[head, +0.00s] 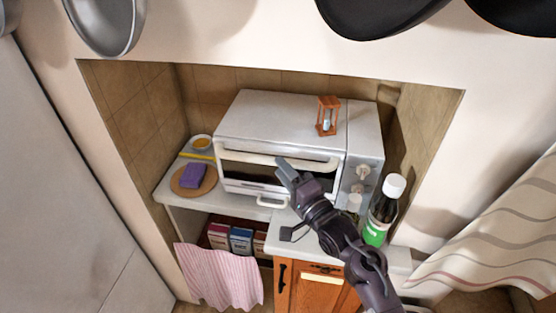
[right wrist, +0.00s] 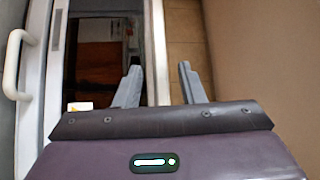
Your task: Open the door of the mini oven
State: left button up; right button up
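The white mini oven (head: 282,118) stands in a tiled niche. A long pale bar (head: 245,157) runs along the top of its front, above a dark window or opening (head: 322,180); I cannot tell which. A small white loop handle (head: 272,202) sits lower down. My right gripper (head: 287,170) is in front of the bar, near its middle, and hides part of the front. In the right wrist view its two fingers (right wrist: 160,85) are apart, with a white strip beyond the gap between them. Contact cannot be seen. My left gripper is not in view.
An hourglass (head: 327,116) stands on the oven. A green-labelled bottle (head: 380,212) is close to my right arm. A purple sponge (head: 193,175) lies on a round board at left. Pans (head: 105,22) hang above. Below are boxes (head: 241,240) and a pink striped cloth (head: 220,277).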

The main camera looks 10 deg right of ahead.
jog(key=x, duration=0.2)
jog(key=shift+w+a, duration=0.15)
jog(key=shift+w, duration=0.2)
grip_shut()
